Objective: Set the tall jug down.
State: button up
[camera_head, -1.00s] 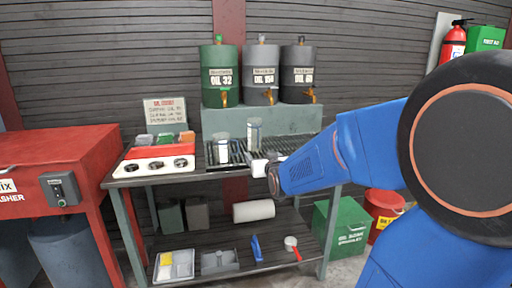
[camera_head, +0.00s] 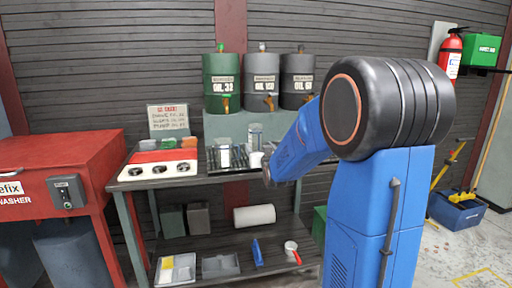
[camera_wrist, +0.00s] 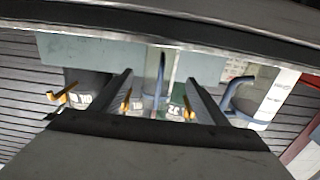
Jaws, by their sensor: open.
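The tall jug (camera_head: 255,134), clear with a pale label, stands upright on the slatted rack (camera_head: 237,166) at the right of the bench top. A shorter clear jug (camera_head: 224,155) stands to its left and nearer. My gripper (camera_head: 259,160) is just in front of the tall jug, its tips small and partly hidden by my wrist. In the wrist view, which looks upside down, my gripper (camera_wrist: 160,78) is open, with a blue handle (camera_wrist: 161,66), seemingly the tall jug's, between the fingers. I cannot tell whether they touch. The other jug (camera_wrist: 272,97) is at the right there.
Green (camera_head: 221,80), grey (camera_head: 261,80) and dark (camera_head: 298,80) oil drums with taps stand on a ledge behind the rack. The lower shelf holds trays and a white roll (camera_head: 254,215).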

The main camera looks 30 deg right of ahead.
aim_at(256, 141)
jog(key=shift+x, duration=3.6)
jog(key=shift+f, duration=0.1)
jog(key=c, duration=1.3)
jog(key=shift+c, duration=0.2)
